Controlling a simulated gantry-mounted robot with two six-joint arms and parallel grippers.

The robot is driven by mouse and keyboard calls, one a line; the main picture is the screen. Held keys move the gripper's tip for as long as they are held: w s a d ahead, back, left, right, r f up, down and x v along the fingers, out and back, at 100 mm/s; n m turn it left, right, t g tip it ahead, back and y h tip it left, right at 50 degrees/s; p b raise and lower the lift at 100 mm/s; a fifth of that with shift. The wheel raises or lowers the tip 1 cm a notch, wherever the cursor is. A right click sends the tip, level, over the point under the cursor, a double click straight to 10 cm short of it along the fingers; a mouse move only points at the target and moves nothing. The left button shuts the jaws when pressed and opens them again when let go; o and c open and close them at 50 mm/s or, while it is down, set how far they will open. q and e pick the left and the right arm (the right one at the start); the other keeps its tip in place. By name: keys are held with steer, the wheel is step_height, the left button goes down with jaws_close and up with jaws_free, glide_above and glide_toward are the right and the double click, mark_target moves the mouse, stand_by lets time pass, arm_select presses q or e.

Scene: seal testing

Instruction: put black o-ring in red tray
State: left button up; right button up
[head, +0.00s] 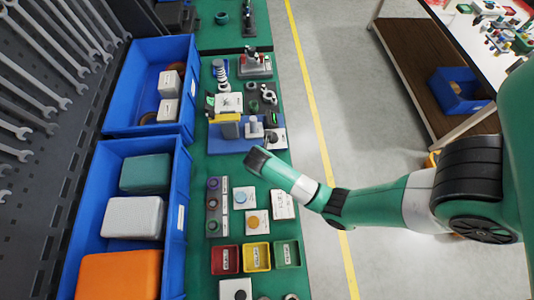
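The red tray (224,260) is a small labelled bin at the left of a row of three on the green bench mat. I see nothing clearly lying in it. Several dark ring shapes (268,97) lie among parts on the upper mat, and others sit on a narrow grey rack (213,208); I cannot tell which is the black o-ring. My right gripper (257,160) comes in from the right over the mat, above and right of the red tray, just below the blue fixture. Its fingers are too small to read. My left gripper is not in view.
A yellow tray (257,257) and a green tray (287,254) stand right of the red one. A blue fixture (230,146) stands above them. Blue bins (182,205) line the left side, below hanging wrenches. The floor right of the bench is open.

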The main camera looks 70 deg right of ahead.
jaws_close()
steer(key=shift+r+p, duration=2.05)
steer(key=shift+p, duration=0.5)
